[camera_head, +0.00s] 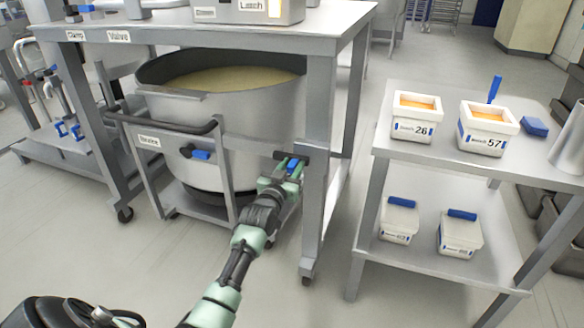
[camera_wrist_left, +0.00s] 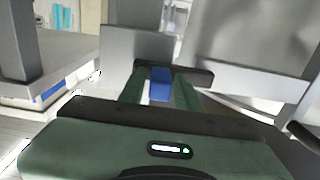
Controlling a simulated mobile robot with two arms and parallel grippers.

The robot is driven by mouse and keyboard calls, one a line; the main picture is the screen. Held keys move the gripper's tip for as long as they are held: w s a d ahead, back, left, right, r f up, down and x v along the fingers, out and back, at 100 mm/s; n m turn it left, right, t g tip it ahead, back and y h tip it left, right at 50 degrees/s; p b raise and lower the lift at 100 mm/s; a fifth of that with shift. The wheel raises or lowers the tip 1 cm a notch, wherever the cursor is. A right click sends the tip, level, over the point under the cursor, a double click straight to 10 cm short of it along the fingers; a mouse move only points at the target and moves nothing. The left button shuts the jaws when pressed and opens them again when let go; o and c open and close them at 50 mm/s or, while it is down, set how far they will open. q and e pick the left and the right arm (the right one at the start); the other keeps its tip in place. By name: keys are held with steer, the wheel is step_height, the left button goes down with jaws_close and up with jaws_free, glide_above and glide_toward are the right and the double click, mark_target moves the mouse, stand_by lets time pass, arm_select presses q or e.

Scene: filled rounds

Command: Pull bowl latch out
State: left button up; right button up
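A large steel bowl (camera_head: 235,125) filled with a tan mass stands in a wheeled frame under the steel table. A blue latch handle (camera_head: 293,166) sits at the bowl frame's right side, close to the table leg. My left gripper (camera_head: 288,163) reaches this handle. In the left wrist view the blue handle (camera_wrist_left: 160,84) lies between the two green fingers (camera_wrist_left: 160,90), with narrow gaps beside it, so the fingers look open around it. The mechanism behind the handle is mostly hidden. My right gripper is not in view.
Another blue-ended knob (camera_head: 200,155) is on the frame's front. The table leg (camera_head: 318,150) stands just right of my gripper. A side table (camera_head: 420,163) at right holds several white tubs. The floor between the tables is clear.

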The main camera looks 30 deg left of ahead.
arm_select(q)
jaws_close()
steer(key=shift+f, duration=0.1)
stand_by(1.1)
